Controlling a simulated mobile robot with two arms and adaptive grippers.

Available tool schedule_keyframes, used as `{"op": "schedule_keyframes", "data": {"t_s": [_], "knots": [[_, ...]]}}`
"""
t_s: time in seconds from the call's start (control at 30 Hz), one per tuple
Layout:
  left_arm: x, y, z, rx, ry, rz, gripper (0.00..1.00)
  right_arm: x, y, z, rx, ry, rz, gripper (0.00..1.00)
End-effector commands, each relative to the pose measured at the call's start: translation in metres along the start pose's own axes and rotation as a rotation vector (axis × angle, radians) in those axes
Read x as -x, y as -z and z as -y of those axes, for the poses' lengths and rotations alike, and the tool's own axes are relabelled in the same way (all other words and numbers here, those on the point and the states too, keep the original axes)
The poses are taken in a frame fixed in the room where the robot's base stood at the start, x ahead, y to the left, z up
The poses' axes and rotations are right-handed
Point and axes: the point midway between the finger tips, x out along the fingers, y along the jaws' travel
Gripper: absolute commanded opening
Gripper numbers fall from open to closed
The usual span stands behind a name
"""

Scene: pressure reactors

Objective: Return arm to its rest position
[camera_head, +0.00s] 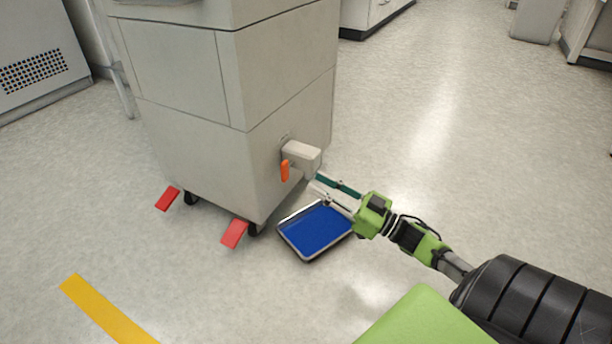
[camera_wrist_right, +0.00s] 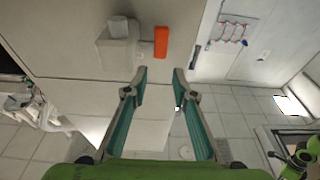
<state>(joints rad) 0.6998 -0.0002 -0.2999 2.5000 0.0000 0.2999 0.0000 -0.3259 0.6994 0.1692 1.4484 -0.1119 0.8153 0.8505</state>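My right arm comes in from the lower right in the head view. Its green gripper (camera_head: 328,192) is beside the low outlet on the cabinet's side, above a blue tray. In the right wrist view the two teal fingers (camera_wrist_right: 160,78) stand apart with nothing between them. The outlet is a pale block (camera_head: 301,156) with an orange lever (camera_head: 285,170) hanging down at its left. The block (camera_wrist_right: 118,42) and orange lever (camera_wrist_right: 161,42) also show ahead of the fingers in the wrist view. My left gripper is not in view.
A grey cabinet on casters (camera_head: 200,150) stands at the centre left, with red pedals (camera_head: 235,234) at its base. The blue tray (camera_head: 283,235) lies on the floor below the outlet. A yellow floor stripe (camera_head: 105,312) is at lower left. The floor to the right is clear.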

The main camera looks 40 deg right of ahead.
Motion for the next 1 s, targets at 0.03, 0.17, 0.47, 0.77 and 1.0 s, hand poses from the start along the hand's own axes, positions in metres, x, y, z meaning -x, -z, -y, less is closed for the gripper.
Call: {"op": "schedule_keyframes", "data": {"t_s": [0.03, 0.17, 0.47, 0.77, 1.0], "knots": [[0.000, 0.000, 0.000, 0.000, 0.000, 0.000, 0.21, 0.006, 0.000, 0.000, 0.000, 0.000, 0.001, 0.25], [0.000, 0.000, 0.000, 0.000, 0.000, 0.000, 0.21, 0.013, 0.000, 0.000, 0.002, 0.000, 0.001, 0.25], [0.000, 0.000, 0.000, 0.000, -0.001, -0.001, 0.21, 0.014, 0.000, 0.000, 0.002, 0.000, 0.000, 0.25], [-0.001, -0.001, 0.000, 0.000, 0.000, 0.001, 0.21, 0.013, 0.002, 0.002, 0.001, 0.002, -0.003, 0.25], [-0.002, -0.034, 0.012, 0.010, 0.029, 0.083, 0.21, -0.024, 0.060, 0.076, 0.004, 0.075, -0.120, 0.25]]}}
